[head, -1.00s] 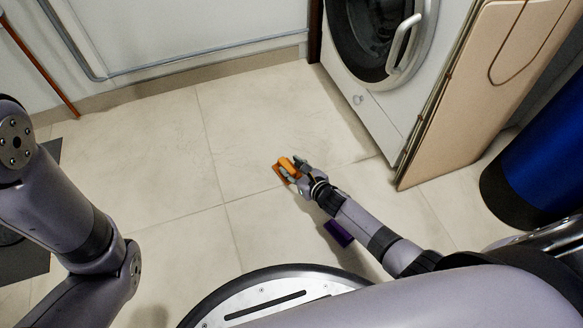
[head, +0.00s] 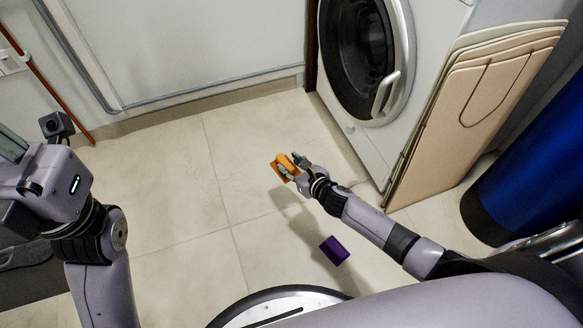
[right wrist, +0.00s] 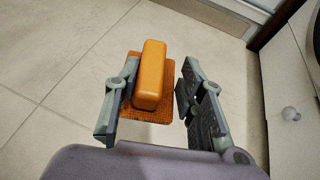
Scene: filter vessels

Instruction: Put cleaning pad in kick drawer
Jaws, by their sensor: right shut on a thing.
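The cleaning pad (head: 283,170) is an orange block-shaped handle on a flat, rough orange-brown base. My right gripper (head: 291,169) is shut on it and holds it above the tiled floor. In the right wrist view the pad (right wrist: 150,75) sits between the two fingers, its handle upright in the picture, close to the left finger. My left gripper (head: 12,150) is at the left edge of the head view, partly cut off, and its fingers do not show clearly. I cannot make out a kick drawer in these views.
A purple block (head: 334,250) lies on the floor below my right forearm. A white front-loading washing machine (head: 410,110) stands at the upper right, with beige folded boards (head: 470,130) leaning beside it and a blue cylinder (head: 535,150) further right.

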